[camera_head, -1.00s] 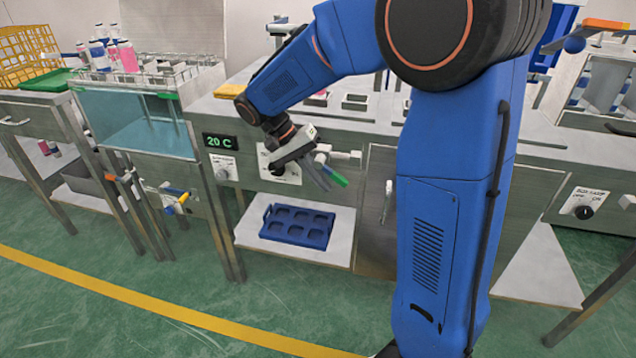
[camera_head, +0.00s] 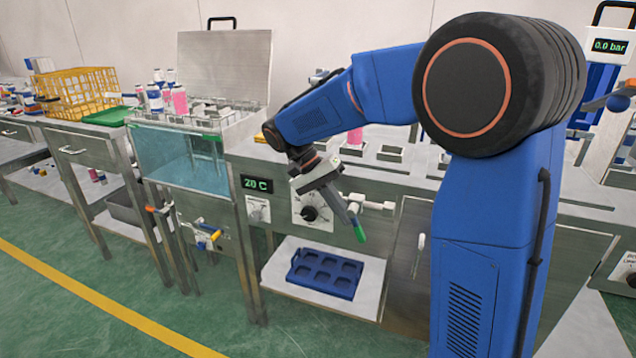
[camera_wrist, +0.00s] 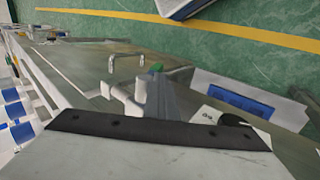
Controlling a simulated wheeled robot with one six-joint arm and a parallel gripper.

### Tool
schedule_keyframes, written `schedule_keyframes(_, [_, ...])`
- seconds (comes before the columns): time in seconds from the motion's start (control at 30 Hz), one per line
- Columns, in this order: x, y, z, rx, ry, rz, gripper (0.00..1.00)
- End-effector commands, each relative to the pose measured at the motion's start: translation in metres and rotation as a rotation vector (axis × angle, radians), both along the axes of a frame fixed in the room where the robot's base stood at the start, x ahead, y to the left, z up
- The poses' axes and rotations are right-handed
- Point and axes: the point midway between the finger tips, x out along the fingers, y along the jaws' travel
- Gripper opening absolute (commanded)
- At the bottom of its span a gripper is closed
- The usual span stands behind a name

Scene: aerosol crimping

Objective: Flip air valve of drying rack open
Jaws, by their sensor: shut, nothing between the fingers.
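The air valve is a white fitting (camera_head: 376,205) on the front of the steel bench, with a green-tipped lever (camera_head: 359,232) that points steeply down. In the wrist view the green tip (camera_wrist: 156,68) shows just beyond my fingers, and the pale valve body (camera_wrist: 122,97) lies to their left. My gripper (camera_head: 350,218) is shut and empty, with its fingers slanting down right beside the lever. Whether they touch it I cannot tell. The fingers (camera_wrist: 160,88) hide part of the lever and fitting.
A black dial (camera_head: 310,213) and a 20 C display (camera_head: 257,184) sit left of my gripper. A blue tray (camera_head: 325,273) lies on the low shelf below. A glass-fronted water bath (camera_head: 180,158) stands to the left. The green floor in front is open.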

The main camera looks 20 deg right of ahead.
Motion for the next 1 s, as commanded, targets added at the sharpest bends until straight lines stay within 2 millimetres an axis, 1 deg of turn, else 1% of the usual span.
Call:
schedule_keyframes(0.03, [0.002, 0.001, 0.018, -0.01, -0.008, -0.003, 0.0])
schedule_keyframes(0.1, [0.008, 0.009, 0.029, -0.009, -0.009, -0.001, 0.0])
schedule_keyframes(0.3, [0.024, 0.033, 0.056, -0.004, -0.008, 0.003, 0.0])
schedule_keyframes(0.5, [0.036, 0.052, 0.077, -0.002, -0.005, 0.006, 0.0])
schedule_keyframes(0.73, [0.043, 0.062, 0.088, 0.0, -0.002, 0.008, 0.0])
schedule_keyframes(1.0, [0.043, 0.063, 0.089, 0.0, -0.002, 0.008, 0.0])
